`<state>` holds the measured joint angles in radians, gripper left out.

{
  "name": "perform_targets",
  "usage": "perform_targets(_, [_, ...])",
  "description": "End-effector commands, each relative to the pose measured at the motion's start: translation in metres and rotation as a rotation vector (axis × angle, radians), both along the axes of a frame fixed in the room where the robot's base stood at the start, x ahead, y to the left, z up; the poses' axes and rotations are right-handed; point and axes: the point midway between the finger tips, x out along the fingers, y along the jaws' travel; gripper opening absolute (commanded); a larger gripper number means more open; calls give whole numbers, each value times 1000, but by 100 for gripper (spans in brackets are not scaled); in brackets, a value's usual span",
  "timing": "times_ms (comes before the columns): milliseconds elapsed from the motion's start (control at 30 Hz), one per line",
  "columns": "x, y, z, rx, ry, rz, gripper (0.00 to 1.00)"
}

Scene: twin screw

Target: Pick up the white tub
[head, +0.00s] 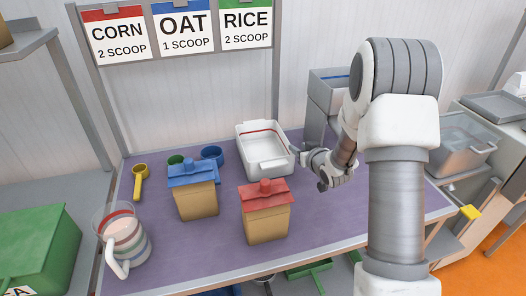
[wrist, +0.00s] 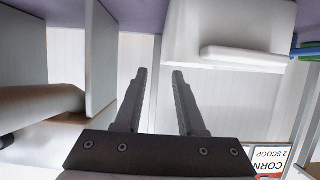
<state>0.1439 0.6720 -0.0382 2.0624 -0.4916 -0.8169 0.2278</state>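The white tub (head: 268,169) stands upright and open-topped at the back middle of the purple table, with a red line around its inside. It also shows in the wrist view (wrist: 220,22), upside down at the top right. My gripper (wrist: 160,72) is open, with two dark fingers apart and nothing between them. In the head view my gripper (head: 303,154) is just right of the tub, with its fingers partly hidden. The tub's wall is outside the gap between the fingers; I cannot tell whether they touch it.
A red-lidded box (head: 266,222) and a blue-lidded box (head: 194,202) stand in front of the tub. Blue, green and yellow scoops (head: 138,181) lie left. A clear jug (head: 126,242) stands front left. A grey bin (head: 327,92) is behind my arm.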

Motion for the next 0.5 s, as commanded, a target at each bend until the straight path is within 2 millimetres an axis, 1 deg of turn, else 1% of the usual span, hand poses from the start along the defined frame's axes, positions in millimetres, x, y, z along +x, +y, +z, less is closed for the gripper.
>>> perform_targets(33, [10, 2, -5, -1, 1, 1, 39])
perform_targets(100, [22, 5, -10, -1, 1, 1, 39])
perform_targets(300, [50, 10, -21, -1, 1, 0, 39])
perform_targets(400, [58, 12, -24, -1, 1, -1, 39])
perform_targets(500, [62, 13, -26, -1, 1, -1, 39])
